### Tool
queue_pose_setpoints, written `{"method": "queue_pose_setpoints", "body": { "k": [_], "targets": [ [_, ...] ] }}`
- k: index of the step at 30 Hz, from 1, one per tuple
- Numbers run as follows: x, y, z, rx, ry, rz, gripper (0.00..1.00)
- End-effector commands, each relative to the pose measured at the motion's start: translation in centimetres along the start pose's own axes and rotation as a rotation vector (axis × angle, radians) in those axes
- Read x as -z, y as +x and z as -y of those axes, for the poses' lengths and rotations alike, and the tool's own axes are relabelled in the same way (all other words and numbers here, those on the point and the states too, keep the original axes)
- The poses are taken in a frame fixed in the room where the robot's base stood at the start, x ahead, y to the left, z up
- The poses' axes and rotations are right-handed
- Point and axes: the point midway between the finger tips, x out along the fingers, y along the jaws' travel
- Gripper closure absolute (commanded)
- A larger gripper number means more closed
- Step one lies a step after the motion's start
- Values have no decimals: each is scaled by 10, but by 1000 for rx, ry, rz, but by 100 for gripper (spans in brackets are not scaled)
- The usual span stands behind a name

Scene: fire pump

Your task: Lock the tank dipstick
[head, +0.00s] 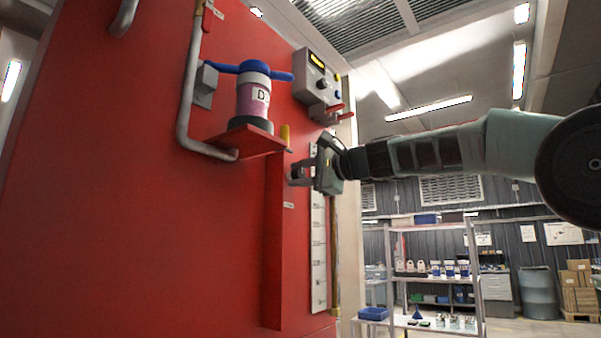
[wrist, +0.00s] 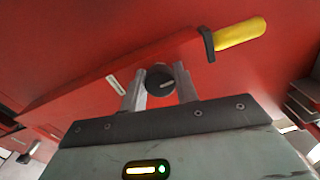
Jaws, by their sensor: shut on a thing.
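My gripper (head: 294,174) reaches in from the right to the red panel. In the wrist view its two grey fingers (wrist: 158,84) stand on either side of a dark round knob (wrist: 160,79) with a small light mark, and are shut on it. The knob sits on a red column; in the head view it is hidden by my gripper. A yellow handle (wrist: 240,33) with a black collar stands at the column's end, and also shows in the head view (head: 285,132) above my gripper. I take it for the dipstick's handle. Whether it is locked cannot be told.
A red shelf (head: 255,143) holds a pink canister (head: 253,98) with a blue top, up left of my gripper. A white gauge strip (head: 318,250) runs down right of the column. Shelving (head: 430,280) stands behind.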

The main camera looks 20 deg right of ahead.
Motion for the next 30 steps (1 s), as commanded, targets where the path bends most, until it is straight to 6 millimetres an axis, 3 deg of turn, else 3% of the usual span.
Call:
{"method": "queue_pose_setpoints", "body": {
  "k": [23, 24, 25, 30],
  "targets": [
    [2, 0, -1, 0, 99, -3, 93],
    [2, 0, -1, 0, 98, -3, 59],
    [2, 0, -1, 0, 98, -3, 51],
    [1, 0, 0, 0, 97, -2, 48]
  ]
}}
